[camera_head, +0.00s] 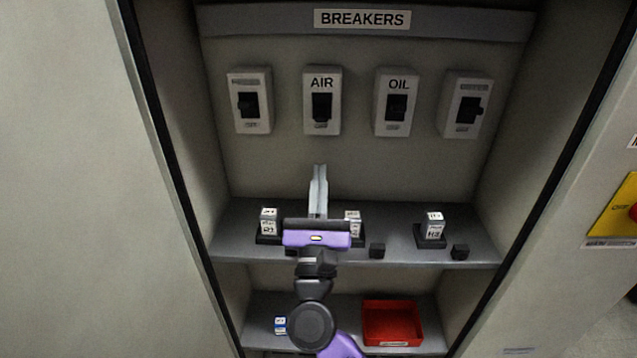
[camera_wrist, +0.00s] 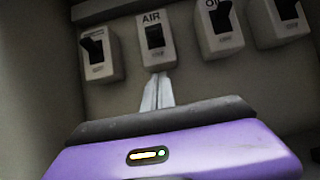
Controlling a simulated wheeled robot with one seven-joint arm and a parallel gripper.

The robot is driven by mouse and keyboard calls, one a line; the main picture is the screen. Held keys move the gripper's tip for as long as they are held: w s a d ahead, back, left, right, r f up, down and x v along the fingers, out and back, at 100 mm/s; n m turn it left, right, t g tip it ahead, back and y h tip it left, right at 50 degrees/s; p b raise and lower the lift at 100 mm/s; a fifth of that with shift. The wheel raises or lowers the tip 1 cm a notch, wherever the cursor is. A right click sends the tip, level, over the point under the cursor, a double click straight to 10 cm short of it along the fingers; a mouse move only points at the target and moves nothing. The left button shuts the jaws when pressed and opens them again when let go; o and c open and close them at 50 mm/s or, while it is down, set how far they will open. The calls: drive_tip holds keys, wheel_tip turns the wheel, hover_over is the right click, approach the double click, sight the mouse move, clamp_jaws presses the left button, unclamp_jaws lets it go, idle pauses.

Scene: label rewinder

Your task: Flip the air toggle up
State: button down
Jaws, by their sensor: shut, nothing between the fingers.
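The air toggle (camera_head: 321,107) is a black lever on a white switch box marked AIR, second from the left in the row under the BREAKERS sign. Its lever appears to sit low, near the lower label. The air toggle also shows in the wrist view (camera_wrist: 155,37), at the top middle. My gripper (camera_head: 319,170) is shut and empty, its fingers pointing up just below the AIR box. In the wrist view the fingertips of my gripper (camera_wrist: 163,78) show just under the box. I cannot tell whether they touch it.
The OIL switch (camera_head: 397,103) is right of AIR; other switches stand at both ends (camera_head: 249,103) (camera_head: 468,106). Below, a shelf (camera_head: 340,252) holds small white blocks on dark bases (camera_head: 433,228). A red bin (camera_head: 391,323) sits on the lower shelf. Cabinet walls close both sides.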

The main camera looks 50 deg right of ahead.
sight(322, 114)
wheel_tip(322, 114, up, 7)
drive_tip(key=w+d+p, duration=0.2)
drive_tip(key=p, duration=0.2)
drive_tip(key=shift+d, duration=0.3)
drive_tip(key=shift+s+a+r+p, duration=0.1)
drive_tip(key=shift+p, duration=0.75)
